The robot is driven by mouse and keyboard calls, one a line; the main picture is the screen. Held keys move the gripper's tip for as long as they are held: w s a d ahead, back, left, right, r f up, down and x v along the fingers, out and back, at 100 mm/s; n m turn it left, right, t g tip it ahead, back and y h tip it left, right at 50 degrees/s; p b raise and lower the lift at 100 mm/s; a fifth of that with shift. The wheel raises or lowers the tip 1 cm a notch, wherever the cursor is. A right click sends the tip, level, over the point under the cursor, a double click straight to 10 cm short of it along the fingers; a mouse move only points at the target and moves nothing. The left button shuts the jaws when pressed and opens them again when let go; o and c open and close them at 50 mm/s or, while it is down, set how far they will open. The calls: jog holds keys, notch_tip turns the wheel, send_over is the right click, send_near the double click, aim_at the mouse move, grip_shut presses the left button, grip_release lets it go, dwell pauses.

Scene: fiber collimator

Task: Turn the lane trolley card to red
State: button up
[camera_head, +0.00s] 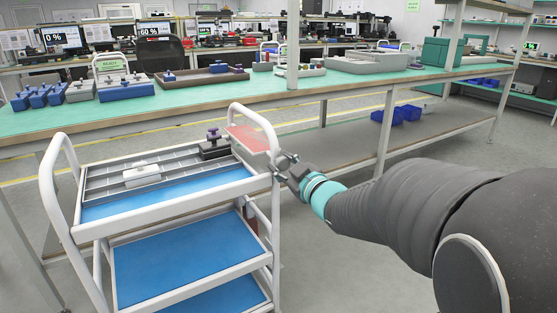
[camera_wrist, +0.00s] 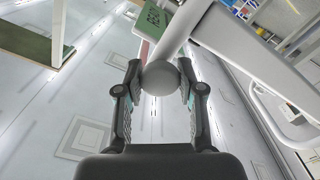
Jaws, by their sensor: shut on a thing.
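The lane trolley (camera_head: 93,229) stands at the left, with a white tube frame and blue shelves. Its card (camera_head: 255,139) hangs in the upright hoop at the trolley's right end; a pale red face shows in the head view. In the wrist view the card (camera_wrist: 150,19) shows a green face with partly hidden dark lettering, and a strip of red beside it. A round grey knob (camera_wrist: 160,77) sits at the end of a white bar. My gripper (camera_head: 285,165) is at the hoop, its two fingers (camera_wrist: 161,88) shut on the knob from both sides.
The trolley's top holds a grey divided tray (camera_head: 111,179) with a white block and a dark part. A green-topped workbench (camera_head: 190,102) runs behind, with a green READY sign (camera_head: 110,64), blue parts and trays. Open floor (camera_head: 340,235) lies right of the trolley.

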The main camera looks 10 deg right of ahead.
jog(key=m+p, duration=0.2)
jog(key=m, duration=0.2)
jog(key=shift+r+m, duration=0.1)
jog(key=shift+m, duration=0.2)
jog(key=m+p, duration=0.2)
jog(key=m, duration=0.2)
jog(key=shift+m, duration=0.3)
jog(key=m+p, duration=0.2)
jog(key=m, duration=0.1)
jog(key=shift+m, duration=0.3)
jog(key=shift+d+m+p, duration=0.1)
jog(key=shift+m+p, duration=0.95)
jog(key=shift+m, duration=1.25)
jog(key=o, duration=1.2)
jog(key=shift+c, duration=0.2)
